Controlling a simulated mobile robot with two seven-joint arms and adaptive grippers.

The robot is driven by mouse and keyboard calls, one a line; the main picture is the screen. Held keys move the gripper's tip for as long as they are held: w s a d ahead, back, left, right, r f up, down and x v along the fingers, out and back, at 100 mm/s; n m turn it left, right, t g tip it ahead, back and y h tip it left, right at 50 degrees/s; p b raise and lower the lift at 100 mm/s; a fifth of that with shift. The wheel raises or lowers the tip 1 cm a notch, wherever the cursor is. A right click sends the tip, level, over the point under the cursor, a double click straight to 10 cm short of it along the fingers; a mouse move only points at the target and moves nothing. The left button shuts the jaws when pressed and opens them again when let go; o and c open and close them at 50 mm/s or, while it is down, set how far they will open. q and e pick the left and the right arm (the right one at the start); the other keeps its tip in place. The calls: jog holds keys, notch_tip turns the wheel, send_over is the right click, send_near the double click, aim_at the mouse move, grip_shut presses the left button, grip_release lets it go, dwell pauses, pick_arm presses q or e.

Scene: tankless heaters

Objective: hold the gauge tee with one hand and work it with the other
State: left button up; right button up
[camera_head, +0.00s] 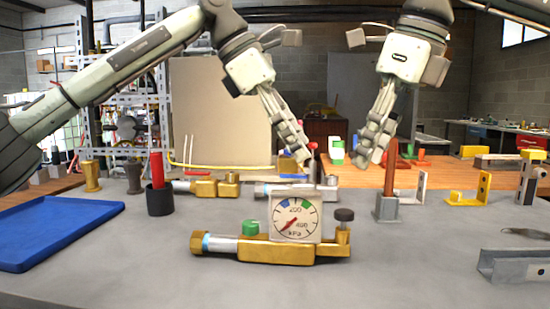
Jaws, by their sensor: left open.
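The gauge tee (290,250) lies on the grey bench top in the front middle. It has a brass body, a silvery collar at its left end, a green knob, a black knob on a right stem and a square pressure gauge (296,217) facing me. My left gripper (302,156) is open and empty, pointing down above and behind the gauge. My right gripper (371,160) points down behind and to the right of the tee; its fingers overlap from this side, so its opening is unclear. Neither gripper touches the tee.
Another brass fitting (207,188) lies behind the tee. A black cup (160,199) with a red rod stands left, near a blue tray (55,231). A grey holder (388,208) with a brown rod stands right. A metal channel (515,265) lies at the right edge. The front bench is clear.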

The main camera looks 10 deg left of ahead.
aim_at(275, 215)
pick_arm(q)
jog(key=f+y, duration=0.1)
jog(key=s+a+f+g+y, duration=0.1)
jog(key=f+y, duration=0.1)
jog(key=a+f+g+y, duration=0.1)
jog(key=y, duration=0.1)
jog(key=shift+s+f, duration=0.2)
jog(key=shift+s, duration=0.2)
jog(key=shift+s+a+f+y, duration=0.2)
jog(key=shift+a+f+y, duration=0.25)
jog(key=shift+y, duration=0.15)
notch_tip(275, 215, down, 7)
jog(key=shift+f, duration=0.2)
jog(key=shift+c, duration=0.5)
grip_shut()
